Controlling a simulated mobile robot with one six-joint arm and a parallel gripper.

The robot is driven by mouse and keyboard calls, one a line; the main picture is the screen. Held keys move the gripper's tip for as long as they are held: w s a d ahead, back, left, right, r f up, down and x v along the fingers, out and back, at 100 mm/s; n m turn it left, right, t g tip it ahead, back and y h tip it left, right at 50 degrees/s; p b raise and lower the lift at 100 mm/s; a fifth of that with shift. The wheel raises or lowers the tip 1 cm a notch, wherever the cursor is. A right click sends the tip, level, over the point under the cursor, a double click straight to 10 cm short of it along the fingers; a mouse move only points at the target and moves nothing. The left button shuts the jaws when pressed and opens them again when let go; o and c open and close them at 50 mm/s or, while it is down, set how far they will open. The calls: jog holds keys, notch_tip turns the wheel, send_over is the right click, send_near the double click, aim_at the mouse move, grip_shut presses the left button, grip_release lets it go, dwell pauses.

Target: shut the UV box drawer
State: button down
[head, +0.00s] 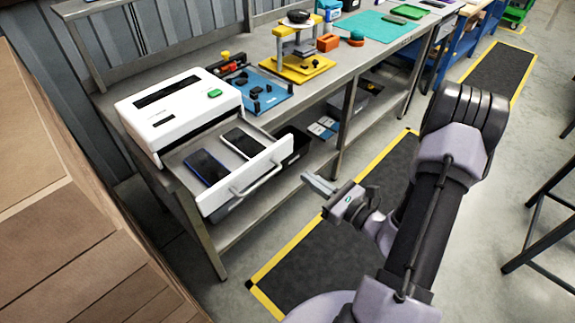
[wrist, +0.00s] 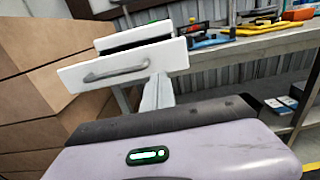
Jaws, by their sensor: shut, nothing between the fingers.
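The UV box (head: 175,105) is a white case with a green button at the near left end of the bench. Its drawer (head: 232,172) is pulled out toward the front, past the bench edge, with two phones lying in it. The drawer front and its bar handle (head: 257,181) face my gripper; the drawer front also shows in the wrist view (wrist: 150,62). My gripper (head: 308,181) is shut and empty, in front of and to the right of the drawer, apart from it in the head view. In the wrist view the fingers (wrist: 157,90) overlap the drawer's lower edge; contact cannot be told.
The bench (head: 262,55) runs away to the right with a blue fixture plate (head: 262,92) and a yellow press (head: 297,65). Stacked cartons (head: 60,200) stand close on the left. A dark mat (head: 330,250) with yellow edges covers the open floor in front.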

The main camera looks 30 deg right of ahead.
aim_at(278, 156)
jog(key=b+x, duration=0.2)
jog(key=x, duration=0.7)
